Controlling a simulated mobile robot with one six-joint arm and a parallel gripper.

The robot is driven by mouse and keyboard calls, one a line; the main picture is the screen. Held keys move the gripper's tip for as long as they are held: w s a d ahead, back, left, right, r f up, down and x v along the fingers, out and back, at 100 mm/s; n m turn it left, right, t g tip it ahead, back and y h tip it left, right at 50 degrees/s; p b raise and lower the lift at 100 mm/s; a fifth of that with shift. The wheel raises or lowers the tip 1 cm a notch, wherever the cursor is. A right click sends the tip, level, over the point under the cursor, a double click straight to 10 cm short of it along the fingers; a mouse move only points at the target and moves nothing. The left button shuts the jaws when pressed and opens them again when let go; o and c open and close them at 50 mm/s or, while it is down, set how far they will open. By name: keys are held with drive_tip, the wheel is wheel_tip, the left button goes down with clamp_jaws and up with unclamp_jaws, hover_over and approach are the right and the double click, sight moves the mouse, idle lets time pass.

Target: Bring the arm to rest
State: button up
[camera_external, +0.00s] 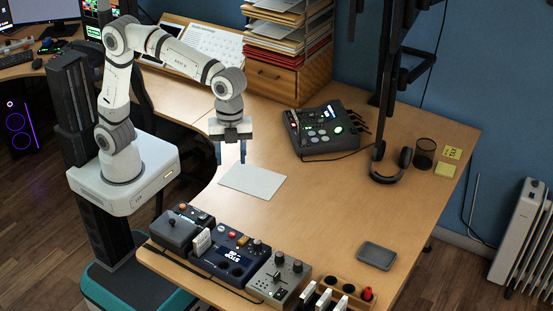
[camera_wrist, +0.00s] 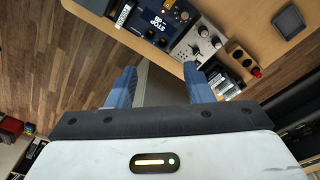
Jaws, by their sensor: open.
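My gripper (camera_external: 231,153) is in the middle of the external view, pointing down above the desk near a white sheet (camera_external: 252,181). Its two blue fingers are apart with nothing between them. In the wrist view my gripper (camera_wrist: 160,82) shows the same two spread fingers, with the desk edge and wood floor beyond. My arm is raised and bent over from its white base at the left.
Control boxes (camera_external: 222,258) line the desk's front edge. A grey tray (camera_external: 377,255) lies at the right. An audio device (camera_external: 328,130), headphones (camera_external: 390,168) and a dark cup (camera_external: 425,153) stand further back. A wooden drawer unit (camera_external: 287,78) holds papers. The desk's middle right is clear.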

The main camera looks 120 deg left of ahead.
drive_tip(key=s+f+n, duration=0.2)
drive_tip(key=s+n, duration=0.1)
drive_tip(key=s, duration=0.5)
drive_tip(key=s+f+n+t, duration=0.1)
drive_tip(key=s+f+n, duration=0.1)
drive_tip(key=s, duration=0.7)
drive_tip(key=s+f+n+t+y, duration=0.1)
drive_tip(key=s+f+n, duration=0.2)
drive_tip(key=s+n, duration=0.2)
drive_tip(key=s, duration=0.3)
drive_tip(key=shift+s, duration=0.2)
idle(0.6)
